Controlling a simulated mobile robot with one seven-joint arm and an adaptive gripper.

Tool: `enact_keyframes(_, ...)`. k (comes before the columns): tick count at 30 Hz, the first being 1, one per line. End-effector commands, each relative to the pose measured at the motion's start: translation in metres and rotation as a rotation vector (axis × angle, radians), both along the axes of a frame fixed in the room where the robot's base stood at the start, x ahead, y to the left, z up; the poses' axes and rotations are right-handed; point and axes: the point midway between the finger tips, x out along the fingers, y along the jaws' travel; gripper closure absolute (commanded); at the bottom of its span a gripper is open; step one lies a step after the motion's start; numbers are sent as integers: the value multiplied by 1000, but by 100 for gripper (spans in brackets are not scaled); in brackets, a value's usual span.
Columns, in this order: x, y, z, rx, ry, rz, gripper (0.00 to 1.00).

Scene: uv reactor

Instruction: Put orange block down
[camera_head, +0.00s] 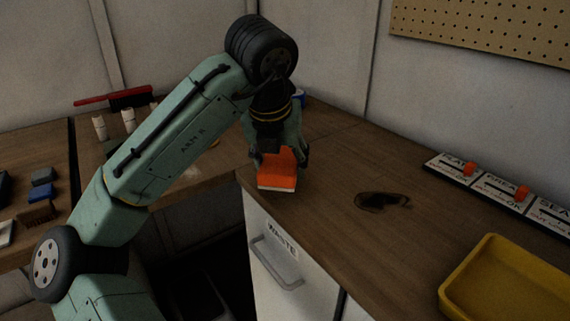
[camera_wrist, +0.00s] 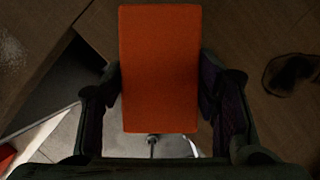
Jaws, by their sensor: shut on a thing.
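The orange block (camera_head: 277,182) is in my gripper (camera_head: 280,160), near the corner of the wooden counter above the waste cabinet. It has an orange top and a paler lower edge. In the wrist view the orange block (camera_wrist: 160,70) fills the space between the two fingers of my gripper (camera_wrist: 162,105), which press on its left and right sides. The gripper points down. I cannot tell whether the block's underside touches the counter.
The counter (camera_head: 335,150) is bare around a dark stain (camera_head: 383,201). A yellow tray (camera_head: 510,285) and a labelled switch panel (camera_head: 500,190) stand at the right. The waste cabinet (camera_head: 285,255) is below the counter's front edge. Small blocks (camera_head: 42,190) and brushes lie at the left.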

Motion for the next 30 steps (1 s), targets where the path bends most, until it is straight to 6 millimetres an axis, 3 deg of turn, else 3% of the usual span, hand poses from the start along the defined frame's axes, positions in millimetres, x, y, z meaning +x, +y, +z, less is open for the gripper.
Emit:
enact_keyframes(10, 38, -10, -1, 1, -1, 3, 74)
enact_keyframes(17, 36, -8, -35, 1, -1, 2, 74)
enact_keyframes(29, 36, -9, -42, 0, -2, 1, 74)
enact_keyframes(30, 36, -9, -42, 1, -2, 2, 43)
